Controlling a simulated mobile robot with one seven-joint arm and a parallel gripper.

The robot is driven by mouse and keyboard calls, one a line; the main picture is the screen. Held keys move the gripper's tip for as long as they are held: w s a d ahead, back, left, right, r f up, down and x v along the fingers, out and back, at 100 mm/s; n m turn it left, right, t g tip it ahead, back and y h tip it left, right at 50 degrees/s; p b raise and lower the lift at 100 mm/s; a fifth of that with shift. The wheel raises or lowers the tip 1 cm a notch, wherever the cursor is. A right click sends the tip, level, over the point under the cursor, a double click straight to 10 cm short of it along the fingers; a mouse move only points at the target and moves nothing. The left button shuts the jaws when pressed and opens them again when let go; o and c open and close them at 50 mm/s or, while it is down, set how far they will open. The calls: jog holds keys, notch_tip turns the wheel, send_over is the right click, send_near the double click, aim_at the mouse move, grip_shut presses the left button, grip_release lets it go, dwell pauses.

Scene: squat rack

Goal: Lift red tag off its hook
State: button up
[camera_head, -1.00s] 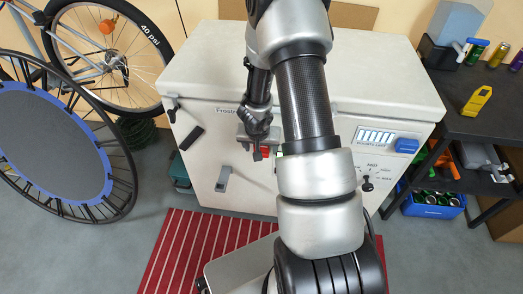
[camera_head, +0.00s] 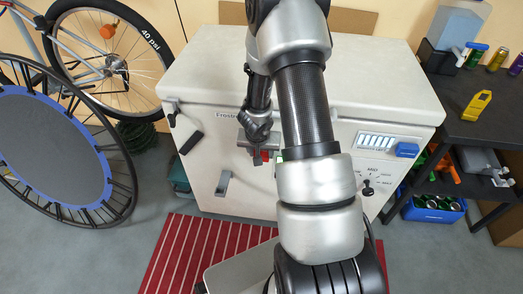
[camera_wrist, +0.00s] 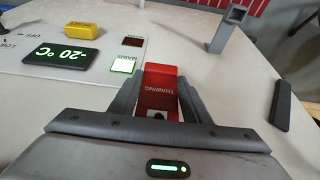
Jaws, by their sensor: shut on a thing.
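In the head view the red tag (camera_head: 265,156) is a small red patch at the fingertips of my gripper (camera_head: 259,157), partly hidden. The hook cannot be made out, so I cannot tell whether the tag still hangs on it.
Beside the tag are a lit green square (camera_wrist: 122,65), a "-20°C" display (camera_wrist: 61,55) and a yellow block (camera_wrist: 81,29). A grey bracket (camera_wrist: 227,30) juts from the freezer. A trampoline (camera_head: 50,150) stands left; a black table (camera_head: 475,107) stands right.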

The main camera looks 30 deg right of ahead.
jog(key=shift+r+p, duration=0.45)
jog(key=s+a+b, duration=0.4)
jog(key=s+a, duration=0.2)
jog(key=s, duration=0.3)
jog(key=shift+s+a+r+b, duration=0.3)
jog(key=shift+s+r, duration=0.05)
dwell(1.2)
